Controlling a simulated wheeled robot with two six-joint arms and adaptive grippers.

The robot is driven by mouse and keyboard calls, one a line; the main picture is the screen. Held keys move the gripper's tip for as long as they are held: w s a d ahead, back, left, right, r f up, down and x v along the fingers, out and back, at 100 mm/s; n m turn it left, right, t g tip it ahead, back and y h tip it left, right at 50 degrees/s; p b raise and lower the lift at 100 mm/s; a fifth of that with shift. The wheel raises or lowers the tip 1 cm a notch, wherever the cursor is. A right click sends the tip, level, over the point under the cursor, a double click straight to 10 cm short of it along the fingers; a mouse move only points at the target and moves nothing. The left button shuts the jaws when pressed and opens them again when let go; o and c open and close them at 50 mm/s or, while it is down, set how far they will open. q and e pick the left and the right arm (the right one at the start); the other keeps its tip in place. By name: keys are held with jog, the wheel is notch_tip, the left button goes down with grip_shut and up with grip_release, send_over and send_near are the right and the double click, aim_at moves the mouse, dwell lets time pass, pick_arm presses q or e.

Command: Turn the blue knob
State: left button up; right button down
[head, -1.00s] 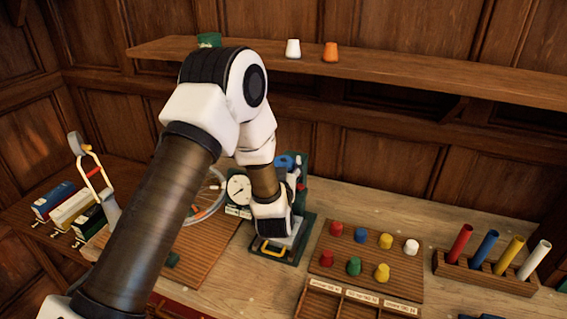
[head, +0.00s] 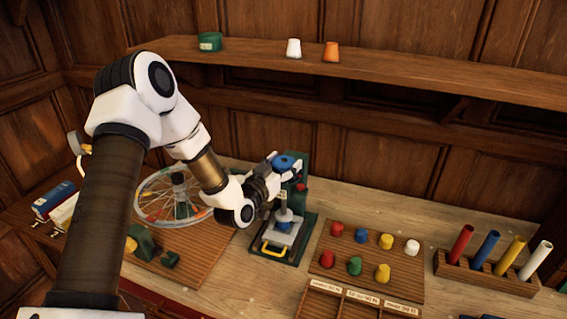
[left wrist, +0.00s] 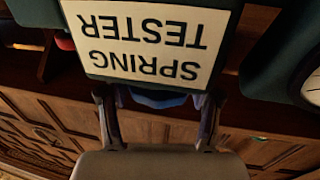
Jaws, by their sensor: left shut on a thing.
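The blue knob (head: 285,161) sits at the top of the dark green spring tester (head: 298,188), at the back of the table. My left gripper (head: 284,171) reaches it from the left and is shut on it. In the left wrist view the knob (left wrist: 158,99) shows as a blue strip between the two fingers, partly hidden. The tester's "SPRING TESTER" label (left wrist: 150,40) appears upside down there. Below the knob stand a plunger and a yellow handle (head: 272,250) on the tester's base. My right gripper is not in view.
A board of coloured pegs (head: 325,262) lies to the right, with a rack of coloured tubes (head: 470,268) beyond. A wooden shelf (head: 430,78) runs above the back.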

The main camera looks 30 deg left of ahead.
aim_at(276, 169)
pick_arm(q)
jog(key=shift+a+m+h, duration=0.1)
jog(key=shift+m+h, duration=1.1)
jog(key=shift+h, duration=0.7)
jog(key=shift+f+h, duration=0.1)
jog(key=shift+h, duration=0.2)
jog(key=o, duration=1.1)
jog(key=shift+o, duration=0.2)
jog(key=shift+w+f, duration=0.1)
jog(key=shift+w, duration=0.15)
jog(key=s, duration=0.3)
jog(key=s+a, duration=0.1)
jog(key=s, duration=0.2)
jog(key=shift+s+a, duration=0.2)
jog(key=shift+s, duration=0.55)
jog(key=shift+d, duration=0.1)
